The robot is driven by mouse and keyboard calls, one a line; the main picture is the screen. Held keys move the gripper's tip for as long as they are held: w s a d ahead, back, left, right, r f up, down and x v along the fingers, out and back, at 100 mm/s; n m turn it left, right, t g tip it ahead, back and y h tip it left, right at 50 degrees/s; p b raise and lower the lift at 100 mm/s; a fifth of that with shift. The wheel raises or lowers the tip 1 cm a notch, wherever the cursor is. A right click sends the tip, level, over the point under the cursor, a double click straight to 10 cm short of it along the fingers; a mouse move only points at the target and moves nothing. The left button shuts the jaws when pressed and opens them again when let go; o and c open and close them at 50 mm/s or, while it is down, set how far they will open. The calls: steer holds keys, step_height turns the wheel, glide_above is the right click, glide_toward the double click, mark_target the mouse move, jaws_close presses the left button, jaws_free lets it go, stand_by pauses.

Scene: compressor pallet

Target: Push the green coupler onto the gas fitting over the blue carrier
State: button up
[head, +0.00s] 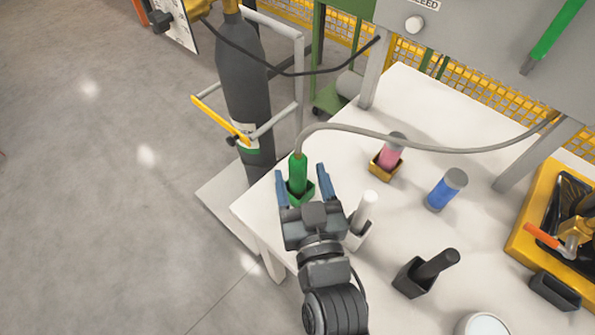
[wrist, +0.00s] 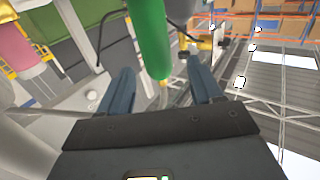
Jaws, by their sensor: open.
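The green coupler (head: 297,173) stands upright in a green holder (head: 301,196) near the left edge of the white table, with a grey hose leaving its top. My gripper (head: 302,173) is open, with one blue finger on each side of the coupler. In the wrist view, the coupler (wrist: 149,38) shows between and beyond the open fingers (wrist: 160,66); I cannot tell if either touches it. A blue cylinder with a grey cap (head: 444,192) lies or leans on the table's right side. I cannot make out the blue carrier or the gas fitting for certain.
A white piece in a holder (head: 361,222) is close right of my gripper. A pink cylinder (head: 390,153), a black handle (head: 438,263) and a yellow tray (head: 540,205) are farther right. The hose (head: 430,147) arcs across the table. A gas cylinder (head: 246,95) stands left.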

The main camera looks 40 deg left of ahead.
mark_target(301, 170)
steer(key=x, duration=0.4)
steer(key=shift+w+d, duration=0.1)
steer(key=shift+r, duration=0.1)
steer(key=c, duration=1.2)
